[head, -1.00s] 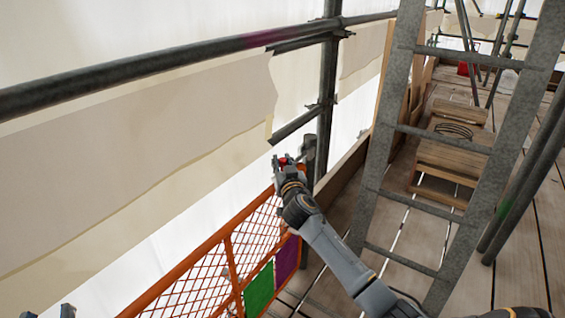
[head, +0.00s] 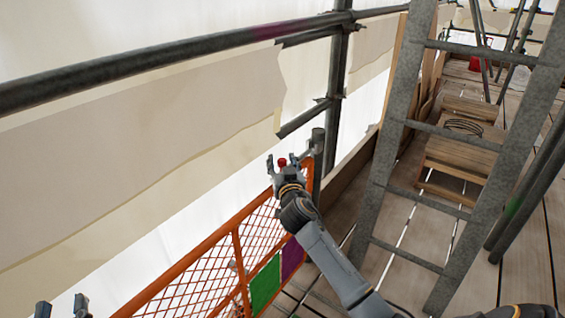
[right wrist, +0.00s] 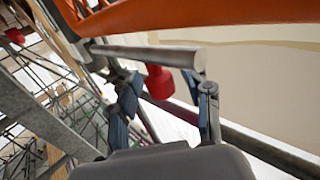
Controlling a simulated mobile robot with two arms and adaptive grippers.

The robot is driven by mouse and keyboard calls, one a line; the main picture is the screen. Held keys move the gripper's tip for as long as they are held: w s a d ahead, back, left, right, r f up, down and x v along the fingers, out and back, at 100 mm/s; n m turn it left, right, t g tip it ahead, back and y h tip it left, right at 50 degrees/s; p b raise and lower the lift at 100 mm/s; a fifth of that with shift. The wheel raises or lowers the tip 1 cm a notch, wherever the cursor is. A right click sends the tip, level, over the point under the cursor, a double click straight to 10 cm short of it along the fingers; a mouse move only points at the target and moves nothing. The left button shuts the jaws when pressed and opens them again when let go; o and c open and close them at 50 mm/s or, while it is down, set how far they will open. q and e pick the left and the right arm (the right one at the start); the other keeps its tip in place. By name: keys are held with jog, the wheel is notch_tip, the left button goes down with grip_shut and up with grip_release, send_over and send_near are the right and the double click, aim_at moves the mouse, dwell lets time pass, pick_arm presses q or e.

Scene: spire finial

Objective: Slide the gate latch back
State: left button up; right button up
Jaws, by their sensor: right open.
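The orange mesh gate (head: 205,247) runs along the lower left in the head view. Its orange rail (right wrist: 210,14) crosses the top of the right wrist view. Below that rail lies the grey latch bar (right wrist: 135,53), with a red knob (right wrist: 158,82) hanging from it. The knob also shows in the head view (head: 282,162). My right gripper (head: 291,158) is open, with its fingers spread either side of the knob; I cannot tell whether they touch it. My left gripper (head: 62,309) shows only its separated fingertips at the bottom left edge, apart from the gate.
A grey ladder (head: 382,180) stands right of my right arm. A dark scaffold post (head: 337,85) rises behind the gate's far end, and a long rail (head: 150,67) crosses the upper left. Wooden boxes (head: 465,150) with a coil stand on the plank deck (head: 525,265).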

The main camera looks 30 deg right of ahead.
jog(key=shift+s, duration=0.1)
jog(key=v, duration=1.2)
jog(key=shift+f, duration=0.15)
